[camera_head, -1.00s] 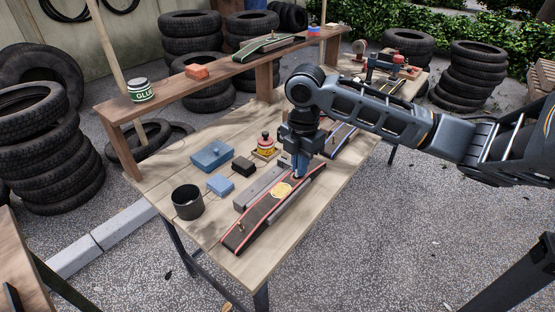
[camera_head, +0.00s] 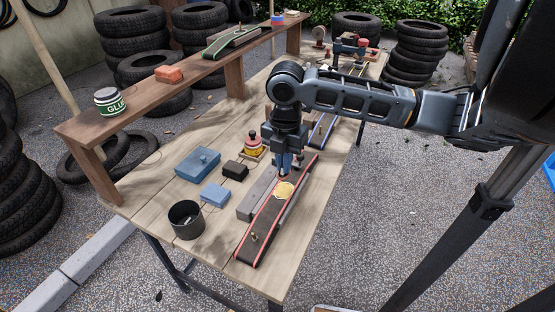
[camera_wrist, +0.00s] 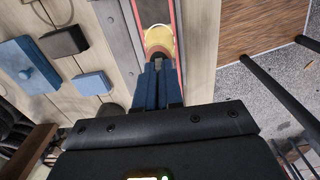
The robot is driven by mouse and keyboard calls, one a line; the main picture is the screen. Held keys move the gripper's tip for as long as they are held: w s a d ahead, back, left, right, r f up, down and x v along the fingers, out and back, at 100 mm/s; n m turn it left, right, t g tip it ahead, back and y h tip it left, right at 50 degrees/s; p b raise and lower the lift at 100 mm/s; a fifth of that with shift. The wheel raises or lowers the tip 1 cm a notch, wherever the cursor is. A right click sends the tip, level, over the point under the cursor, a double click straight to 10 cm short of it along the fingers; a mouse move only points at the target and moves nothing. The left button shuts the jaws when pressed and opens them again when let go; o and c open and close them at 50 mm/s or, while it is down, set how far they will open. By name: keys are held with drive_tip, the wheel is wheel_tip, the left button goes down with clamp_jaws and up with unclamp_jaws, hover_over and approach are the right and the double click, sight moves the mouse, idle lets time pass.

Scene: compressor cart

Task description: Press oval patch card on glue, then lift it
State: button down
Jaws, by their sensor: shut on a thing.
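A long dark strip with red edges (camera_head: 263,222) lies on the bench. It carries a yellow oval glue area (camera_head: 285,189), which also shows at the top of the wrist view (camera_wrist: 159,35). My gripper (camera_head: 284,173) points down over the strip, just at the far side of the yellow oval in the head view. In the wrist view its blue fingers (camera_wrist: 160,70) are close together on a small brownish piece (camera_wrist: 160,51), seemingly the oval patch card. That piece overlaps the yellow area in the picture. Its underside is hidden, so I cannot tell whether it touches the glue.
A grey bar (camera_head: 257,195) lies left of the strip. A black cup (camera_head: 186,220), a blue box (camera_head: 197,163), a blue block (camera_head: 214,194) and a dark block (camera_head: 235,170) stand further left. A glue tin (camera_head: 109,101) and an orange block (camera_head: 169,74) sit on the raised shelf.

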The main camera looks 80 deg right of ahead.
sight(284, 190)
drive_tip(key=shift+f+b, duration=2.1)
drive_tip(key=shift+f, duration=0.85)
drive_tip(key=shift+d+f+b, duration=0.1)
drive_tip(key=shift+f+b, duration=0.3)
drive_tip(key=shift+f, duration=0.05)
drive_tip(key=shift+r, duration=0.1)
idle(0.3)
drive_tip(key=shift+r+p, duration=2.95)
drive_tip(key=shift+r, duration=1)
